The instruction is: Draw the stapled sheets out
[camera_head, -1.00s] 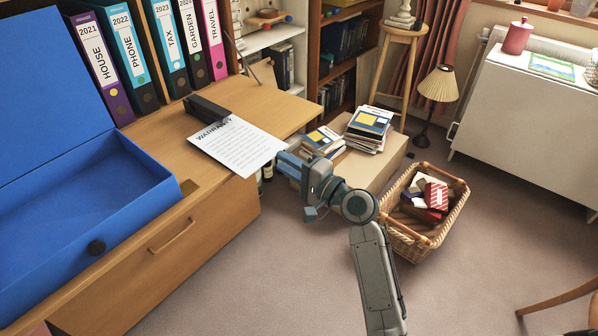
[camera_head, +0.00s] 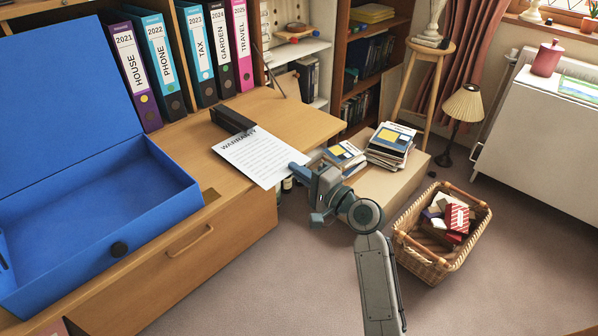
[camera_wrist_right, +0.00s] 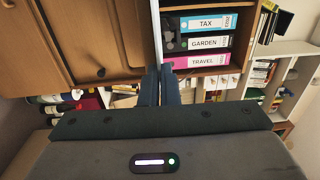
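The stapled sheets (camera_head: 250,155), white and headed "WARRANTY", lie on the wooden desk (camera_head: 285,118). Their far left end goes under a long black block (camera_head: 232,120); how much is covered is hidden. Their near right part reaches past the desk's front edge. My right gripper (camera_head: 297,168) is at that overhanging edge, its fingers close together on the paper. In the right wrist view the fingers (camera_wrist_right: 160,85) are nearly together, with a thin pale edge running in line between them. My left gripper is not in view.
An open blue box (camera_head: 90,205) fills the desk's left. Ring binders (camera_head: 195,60) stand behind. Right of the desk, a low box (camera_head: 385,185) bears stacked magazines (camera_head: 392,143). A wicker basket (camera_head: 430,265) stands on the floor. Carpet in front is clear.

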